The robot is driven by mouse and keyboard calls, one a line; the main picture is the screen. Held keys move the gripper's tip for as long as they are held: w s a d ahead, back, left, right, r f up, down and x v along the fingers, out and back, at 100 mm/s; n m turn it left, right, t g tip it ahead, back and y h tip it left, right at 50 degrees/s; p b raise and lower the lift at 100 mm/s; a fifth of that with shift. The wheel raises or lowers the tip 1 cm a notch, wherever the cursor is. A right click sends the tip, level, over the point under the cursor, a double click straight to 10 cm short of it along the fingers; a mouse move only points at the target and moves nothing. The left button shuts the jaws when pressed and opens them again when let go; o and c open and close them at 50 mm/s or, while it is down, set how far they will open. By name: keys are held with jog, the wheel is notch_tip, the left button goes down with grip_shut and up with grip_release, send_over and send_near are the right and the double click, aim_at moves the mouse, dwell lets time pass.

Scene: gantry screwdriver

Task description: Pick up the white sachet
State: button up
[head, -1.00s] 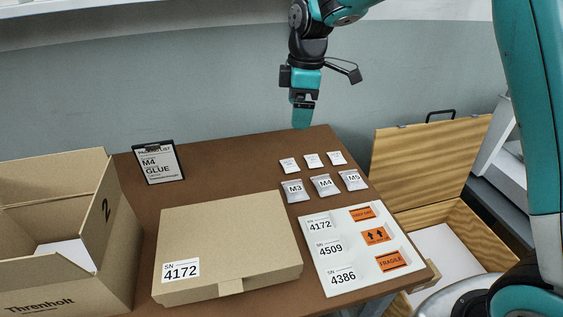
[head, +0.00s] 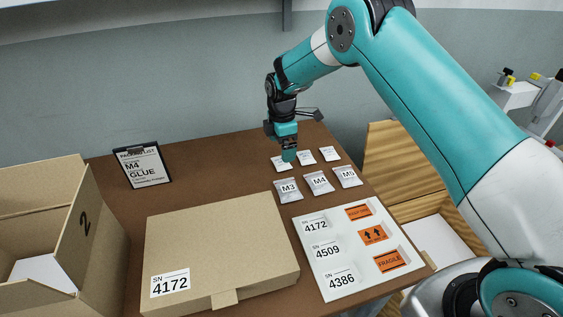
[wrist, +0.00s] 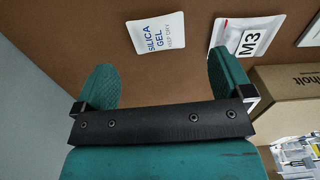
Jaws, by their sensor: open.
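Three small white sachets lie in a row towards the back right of the brown table: a left one (head: 278,164), a middle one (head: 308,159) and a right one (head: 329,154). My gripper (head: 288,158) is low over the left end of this row and partly covers the left sachet. In the wrist view a white sachet (wrist: 157,33) printed "SILICA GEL" lies flat on the table, ahead of the fingertips and apart from them. My gripper (wrist: 163,78) is open there, with nothing between its two teal fingers.
Silver packets M3 (head: 288,190), M4 (head: 319,182) and M5 (head: 347,177) lie just in front of the sachets. A label sheet (head: 345,280), a closed cardboard box (head: 215,240), an open box (head: 85,225) and a clipboard (head: 142,166) surround them. A wooden crate (head: 395,155) stands at right.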

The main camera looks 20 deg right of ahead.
aim_at(281, 163)
jog(key=shift+w+f+p, duration=0.15)
jog(key=shift+f+p, duration=0.35)
jog(key=shift+f, duration=2.4)
jog(key=c, duration=1)
